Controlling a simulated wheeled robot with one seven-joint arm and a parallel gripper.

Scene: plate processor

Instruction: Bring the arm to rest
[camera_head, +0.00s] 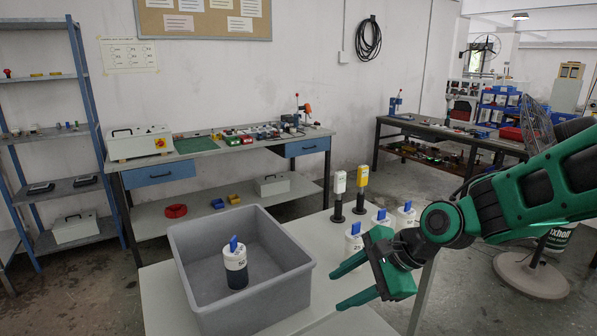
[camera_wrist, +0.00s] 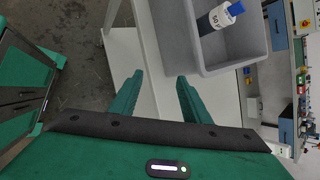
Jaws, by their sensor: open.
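My green gripper (camera_head: 342,283) is open and empty at the right of the grey bin. Its two fingers point left, toward the bin, and are apart from it. My arm comes in from the right edge of the head view. In the wrist view, the two fingers (camera_wrist: 154,95) are spread with nothing between them, over the white table and beside the bin wall.
The grey bin (camera_head: 193,285) stands on the white table (camera_head: 160,302) and holds a white-and-dark canister with a blue top (camera_head: 236,262). It also shows in the wrist view (camera_wrist: 221,17). Several similar canisters (camera_head: 353,243) and two dark-based posts (camera_head: 338,196) stand behind my gripper.

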